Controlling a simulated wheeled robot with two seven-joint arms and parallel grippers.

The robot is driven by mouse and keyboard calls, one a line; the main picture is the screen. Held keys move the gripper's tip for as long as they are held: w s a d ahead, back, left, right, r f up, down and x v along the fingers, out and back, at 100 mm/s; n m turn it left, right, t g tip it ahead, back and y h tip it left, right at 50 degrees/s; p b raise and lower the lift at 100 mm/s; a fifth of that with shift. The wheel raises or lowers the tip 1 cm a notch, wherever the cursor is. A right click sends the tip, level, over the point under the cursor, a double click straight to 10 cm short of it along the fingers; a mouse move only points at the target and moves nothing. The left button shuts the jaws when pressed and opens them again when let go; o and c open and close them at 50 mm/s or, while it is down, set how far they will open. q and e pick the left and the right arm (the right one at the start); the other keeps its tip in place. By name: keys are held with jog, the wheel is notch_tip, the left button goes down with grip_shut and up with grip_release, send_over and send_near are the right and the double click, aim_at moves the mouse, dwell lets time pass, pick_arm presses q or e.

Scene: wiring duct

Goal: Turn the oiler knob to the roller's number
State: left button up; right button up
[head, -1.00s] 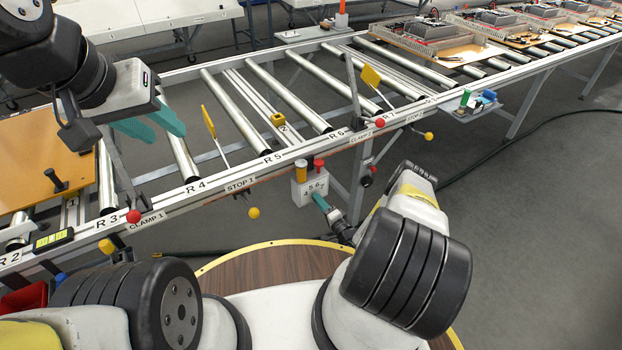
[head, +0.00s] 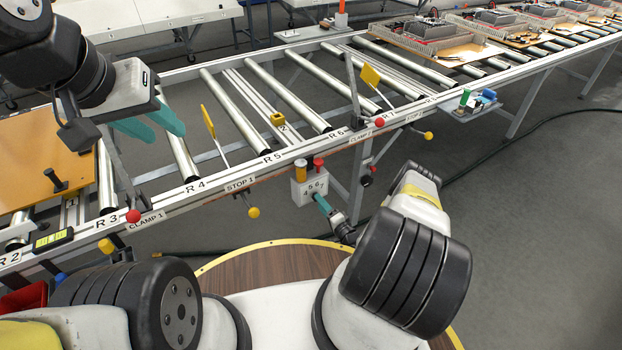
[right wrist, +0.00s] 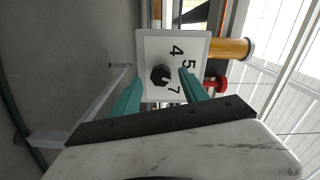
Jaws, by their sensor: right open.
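The oiler (head: 309,188) is a small white box below the conveyor's front rail, marked 4 5 6 7 on its face. In the right wrist view its face (right wrist: 148,52) appears sideways. The black knob (right wrist: 161,75) sits there; I read 4, 5 and 7, and cannot make out 6 or the knob's pointer. My right gripper (right wrist: 159,78) is open, with teal fingers on either side of the knob; contact cannot be told. In the head view that gripper (head: 321,204) is just below the box. My left gripper (head: 170,138) is open and empty above the rollers.
The front rail (head: 222,175) carries roller labels R 2 to R 7, with stop and clamp labels. A yellow cap (head: 300,171) and red button (head: 319,163) top the oiler. Knobbed levers (head: 253,212) hang nearby. An orange board (head: 40,165) lies at left.

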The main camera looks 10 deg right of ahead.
jog(key=v, duration=0.6)
dwell(0.3)
